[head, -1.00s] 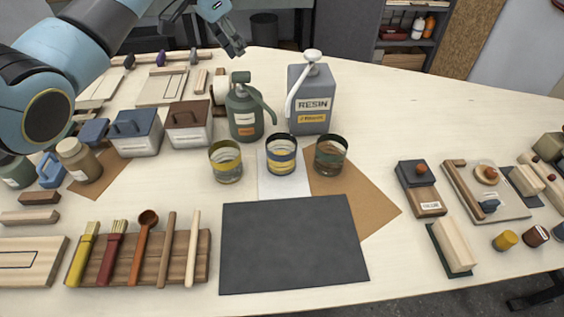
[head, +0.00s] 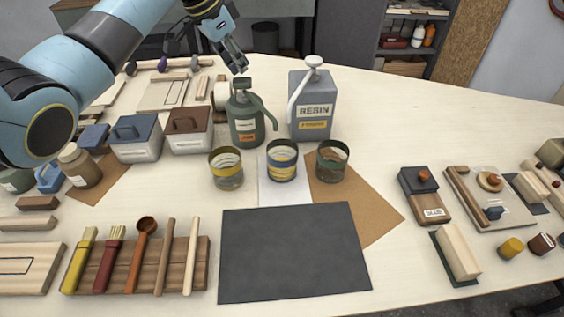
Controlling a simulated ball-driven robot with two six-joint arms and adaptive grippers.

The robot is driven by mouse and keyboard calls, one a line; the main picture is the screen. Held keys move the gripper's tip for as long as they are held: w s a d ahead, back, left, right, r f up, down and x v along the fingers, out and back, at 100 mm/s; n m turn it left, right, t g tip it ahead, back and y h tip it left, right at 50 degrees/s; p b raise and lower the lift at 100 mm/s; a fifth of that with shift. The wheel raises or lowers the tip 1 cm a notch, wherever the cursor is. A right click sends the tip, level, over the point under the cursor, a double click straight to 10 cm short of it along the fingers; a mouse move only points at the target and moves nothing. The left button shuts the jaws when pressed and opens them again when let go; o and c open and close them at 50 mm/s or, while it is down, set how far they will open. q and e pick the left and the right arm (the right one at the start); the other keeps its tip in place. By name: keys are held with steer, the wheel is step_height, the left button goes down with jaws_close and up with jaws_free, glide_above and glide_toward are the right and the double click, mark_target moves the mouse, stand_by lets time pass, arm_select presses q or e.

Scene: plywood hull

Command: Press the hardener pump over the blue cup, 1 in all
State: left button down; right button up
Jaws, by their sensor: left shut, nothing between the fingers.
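The hardener pump is a dark green bottle (head: 245,122) with a pump head (head: 241,84) on top and a curved spout pointing right. The spout's end shows just above and behind the left part of the blue-banded cup's rim. The blue cup (head: 282,164) stands upright on a white sheet, between a yellow-banded cup (head: 228,172) and a green-banded cup (head: 332,163). My left gripper (head: 239,70) is shut and empty, fingers pointing down just above the pump head. I cannot tell whether they touch. My right gripper is not in view.
A grey resin jug (head: 311,112) with a white pump stands close right of the green bottle. Lidded boxes (head: 137,138) stand to its left. A dark mat (head: 293,252) lies bare in front of the cups. The table right of the jug is clear.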

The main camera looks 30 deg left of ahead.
mark_target(242, 80)
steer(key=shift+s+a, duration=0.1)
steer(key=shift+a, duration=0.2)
arm_select(q)
steer(key=shift+f, duration=0.15)
steer(key=shift+f+b, duration=0.5)
steer(key=shift+f, duration=0.85)
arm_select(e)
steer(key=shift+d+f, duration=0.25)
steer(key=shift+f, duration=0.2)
arm_select(q)
step_height(242, 80, up, 2)
steer(key=p, duration=0.2)
steer(key=shift+r+p, duration=0.2)
steer(key=shift+p, duration=0.1)
steer(key=shift+r, duration=0.2)
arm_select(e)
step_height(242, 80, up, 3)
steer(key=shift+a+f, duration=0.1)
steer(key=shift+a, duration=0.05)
